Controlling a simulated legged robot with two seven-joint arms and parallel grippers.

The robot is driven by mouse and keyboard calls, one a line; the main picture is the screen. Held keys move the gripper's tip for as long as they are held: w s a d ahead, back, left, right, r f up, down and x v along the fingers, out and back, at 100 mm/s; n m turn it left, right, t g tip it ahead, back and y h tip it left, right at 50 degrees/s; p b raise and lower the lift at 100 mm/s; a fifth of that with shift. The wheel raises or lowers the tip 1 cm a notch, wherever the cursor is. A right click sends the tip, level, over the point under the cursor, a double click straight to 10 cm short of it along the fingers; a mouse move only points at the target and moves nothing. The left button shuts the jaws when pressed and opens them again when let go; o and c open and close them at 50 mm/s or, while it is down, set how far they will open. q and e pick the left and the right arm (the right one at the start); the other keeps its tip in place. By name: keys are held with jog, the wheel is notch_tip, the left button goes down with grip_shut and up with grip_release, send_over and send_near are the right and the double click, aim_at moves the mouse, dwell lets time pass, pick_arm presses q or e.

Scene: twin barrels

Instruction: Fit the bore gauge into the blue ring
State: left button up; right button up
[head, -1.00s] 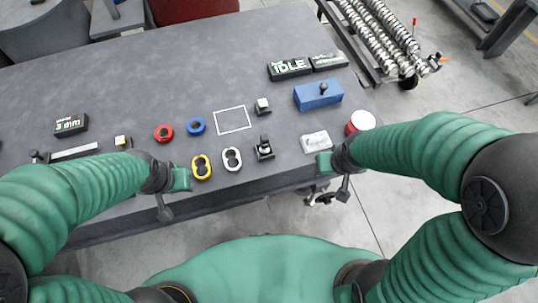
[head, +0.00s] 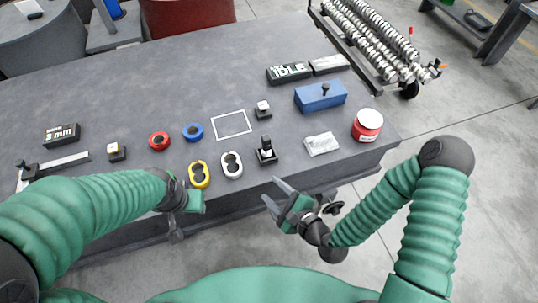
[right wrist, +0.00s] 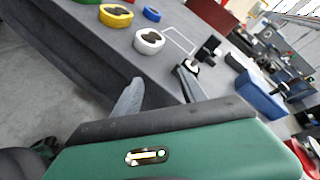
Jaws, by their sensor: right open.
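The blue ring (head: 193,132) lies flat on the table, right of the red ring (head: 159,141) and left of a white square outline. It also shows in the right wrist view (right wrist: 152,14). I cannot tell for sure which item is the bore gauge; a black stand with a silver top (head: 266,154) is one small upright piece near the front edge. My right gripper (head: 270,191) is open and empty, off the table's front edge, below that stand. My left gripper (head: 194,201) hangs at the front edge below the yellow ring; its fingers are hidden.
Yellow (head: 199,175) and white (head: 232,165) double-holed pieces lie near the front edge. Another small stand (head: 263,110), a blue block (head: 320,97), a silver plate (head: 321,144) and a red jar (head: 367,125) are at right. A caliper (head: 58,164) lies at left.

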aim_at(266, 147)
jog(key=w+a+r+m+t+h, duration=0.1)
jog(key=w+m+t, duration=0.1)
jog(key=w+m, duration=0.2)
jog(key=w+a+r+m+t+h+b, duration=0.1)
jog(key=w+m, duration=0.3)
jog(key=w, duration=0.4)
jog(key=w+a+r+m+t+b, duration=0.1)
jog(key=w+m+t, duration=0.1)
jog(key=w+m, duration=0.2)
jog(key=shift+w+r+t+h, duration=0.15)
jog(key=shift+w+t+h, duration=0.25)
jog(key=shift+w, duration=0.75)
pick_arm(q)
jog(key=f, duration=0.4)
jog(key=shift+a, duration=0.4)
pick_arm(e)
grip_shut()
